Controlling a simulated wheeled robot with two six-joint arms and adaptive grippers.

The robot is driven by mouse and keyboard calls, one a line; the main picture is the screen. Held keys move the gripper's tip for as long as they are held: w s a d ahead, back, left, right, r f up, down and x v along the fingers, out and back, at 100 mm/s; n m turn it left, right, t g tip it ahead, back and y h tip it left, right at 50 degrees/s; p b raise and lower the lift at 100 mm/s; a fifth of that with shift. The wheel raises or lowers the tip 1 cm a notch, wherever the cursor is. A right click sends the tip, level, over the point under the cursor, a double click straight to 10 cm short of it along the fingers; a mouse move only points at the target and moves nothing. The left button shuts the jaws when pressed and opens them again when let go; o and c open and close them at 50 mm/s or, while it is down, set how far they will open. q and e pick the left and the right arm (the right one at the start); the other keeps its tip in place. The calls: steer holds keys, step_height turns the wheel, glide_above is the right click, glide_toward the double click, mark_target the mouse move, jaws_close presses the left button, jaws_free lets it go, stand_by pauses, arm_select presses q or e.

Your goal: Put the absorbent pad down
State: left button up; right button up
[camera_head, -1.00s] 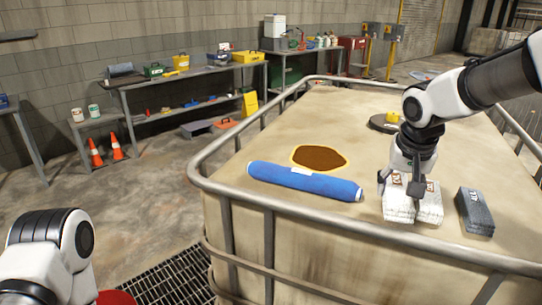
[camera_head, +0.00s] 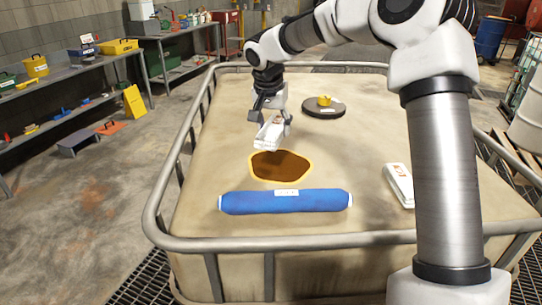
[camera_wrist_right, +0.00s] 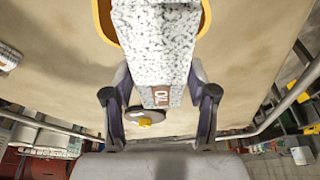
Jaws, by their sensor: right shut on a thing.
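My right gripper (camera_head: 271,112) is shut on a white absorbent pad (camera_head: 269,133) and holds it at the far edge of a dark brown spill patch (camera_head: 281,168) with a yellow rim. In the right wrist view the held pad (camera_wrist_right: 156,45) is speckled, with a brown label, between both fingers of the right gripper (camera_wrist_right: 158,105), and it covers much of the patch. I cannot tell whether the pad touches the tank top (camera_head: 340,150). A second white pad (camera_head: 398,182) lies to the right, partly hidden by my arm. My left gripper is not in view.
A blue absorbent roll (camera_head: 285,202) lies in front of the spill patch. A dark round lid with a yellow cap (camera_head: 324,101) sits behind it to the right. A metal rail (camera_head: 350,239) runs around the tank top. The tank top left of the patch is clear.

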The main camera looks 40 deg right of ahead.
mark_target(280, 164)
steer(key=shift+m, duration=0.4)
steer(key=f, duration=0.1)
steer(key=d+f+p, duration=0.1)
steer(key=s+f, duration=0.1)
steer(key=shift+d+f, duration=0.2)
steer(key=shift+d, duration=0.2)
steer(key=f, duration=0.2)
steer(key=f+p, duration=0.1)
steer(key=f, duration=0.3)
steer(key=shift+w+a+f+p, duration=0.1)
steer(key=shift+w+p, duration=0.2)
steer(key=shift+p, duration=0.1)
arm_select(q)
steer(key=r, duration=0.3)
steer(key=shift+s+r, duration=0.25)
arm_select(e)
steer(key=shift+s, duration=0.2)
steer(key=shift+f, duration=0.1)
steer(key=o, duration=0.7)
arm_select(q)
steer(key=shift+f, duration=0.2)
arm_select(e)
steer(key=o, duration=0.3)
steer(key=shift+w, duration=0.1)
steer(key=shift+o, duration=0.2)
